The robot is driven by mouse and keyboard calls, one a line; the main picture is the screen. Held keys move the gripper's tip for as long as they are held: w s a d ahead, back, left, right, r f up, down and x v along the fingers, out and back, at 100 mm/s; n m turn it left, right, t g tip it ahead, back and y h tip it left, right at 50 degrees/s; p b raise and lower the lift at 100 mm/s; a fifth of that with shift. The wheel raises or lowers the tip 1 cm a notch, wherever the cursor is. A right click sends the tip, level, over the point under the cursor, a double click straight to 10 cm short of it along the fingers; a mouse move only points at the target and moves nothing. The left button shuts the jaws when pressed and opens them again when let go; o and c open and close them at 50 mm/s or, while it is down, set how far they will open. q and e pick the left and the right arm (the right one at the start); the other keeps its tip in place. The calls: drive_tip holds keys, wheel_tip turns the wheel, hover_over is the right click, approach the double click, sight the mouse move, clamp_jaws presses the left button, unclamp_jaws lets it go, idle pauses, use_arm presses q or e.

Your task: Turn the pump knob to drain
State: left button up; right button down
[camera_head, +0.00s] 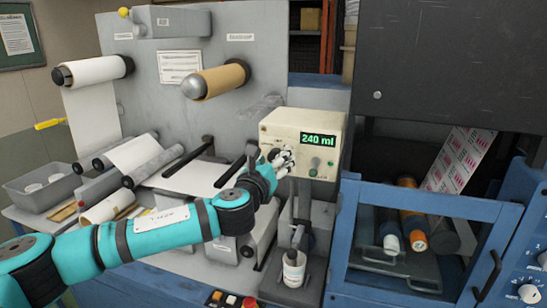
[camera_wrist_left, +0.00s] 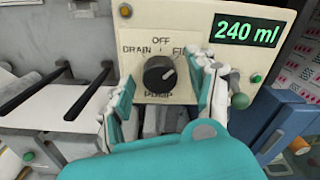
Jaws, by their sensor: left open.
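The pump box (camera_head: 300,125) is a cream housing with a green display (camera_head: 319,140) reading 240 ml. In the left wrist view its black round knob (camera_wrist_left: 160,74) sits on the front face. The labels OFF, DRAIN, a partly covered one starting "FI", and PUMP surround it. The knob's white mark appears to point to the upper right, toward the "FI" label. My left gripper (camera_head: 282,159) is in front of the box; in the wrist view its open fingers (camera_wrist_left: 163,82) stand on either side of the knob. Contact cannot be told.
A green-tipped lever (camera_wrist_left: 236,92) and a green button are close to the right finger. A blue-framed machine (camera_head: 430,205) is at the right. Rolls and a grey bin (camera_head: 42,185) lie at the left.

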use_arm(q)
drive_tip(key=c, duration=1.1)
drive_tip(key=shift+c, duration=0.2)
drive_tip(key=shift+n+b, duration=1.75)
drive_tip(key=shift+n, duration=7.25)
